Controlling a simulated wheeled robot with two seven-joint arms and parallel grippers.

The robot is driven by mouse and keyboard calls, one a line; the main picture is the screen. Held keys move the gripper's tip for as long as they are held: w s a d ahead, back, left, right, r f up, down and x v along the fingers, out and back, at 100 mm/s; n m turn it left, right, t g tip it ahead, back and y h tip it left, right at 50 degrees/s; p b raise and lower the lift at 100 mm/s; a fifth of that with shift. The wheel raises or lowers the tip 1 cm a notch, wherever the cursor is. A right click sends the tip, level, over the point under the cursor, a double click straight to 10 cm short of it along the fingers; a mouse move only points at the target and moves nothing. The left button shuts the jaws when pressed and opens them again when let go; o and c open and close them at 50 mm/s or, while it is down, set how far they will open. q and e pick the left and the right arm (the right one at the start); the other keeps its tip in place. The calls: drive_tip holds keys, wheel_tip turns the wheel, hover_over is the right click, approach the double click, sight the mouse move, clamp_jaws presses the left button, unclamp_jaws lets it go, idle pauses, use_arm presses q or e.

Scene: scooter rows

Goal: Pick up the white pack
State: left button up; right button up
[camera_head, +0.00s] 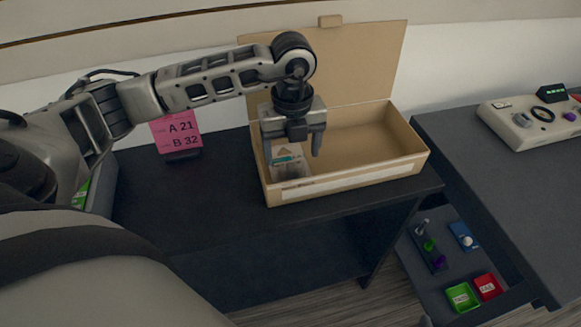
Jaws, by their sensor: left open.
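A white pack (288,163) with a small coloured print lies in the left part of an open cardboard box (340,188) on the dark table. My left gripper (293,150) points down over the left part of the box, with its two fingers apart and the pack below and between them. The gripper looks empty; whether its fingertips touch the pack cannot be told. The gripper and its fingers hide part of the pack's upper side. My right gripper is not in view.
The box's lid (350,60) stands open at the back. A pink sign (176,132) reading A 21, B 32 stands left of the box. A grey control panel (530,122) is on the right table. The box's right part is empty.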

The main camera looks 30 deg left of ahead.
sight(291, 164)
use_arm(q)
wheel_tip(291, 164, down, 4)
drive_tip(key=shift+s+r, duration=0.15)
drive_tip(key=c, duration=1.1)
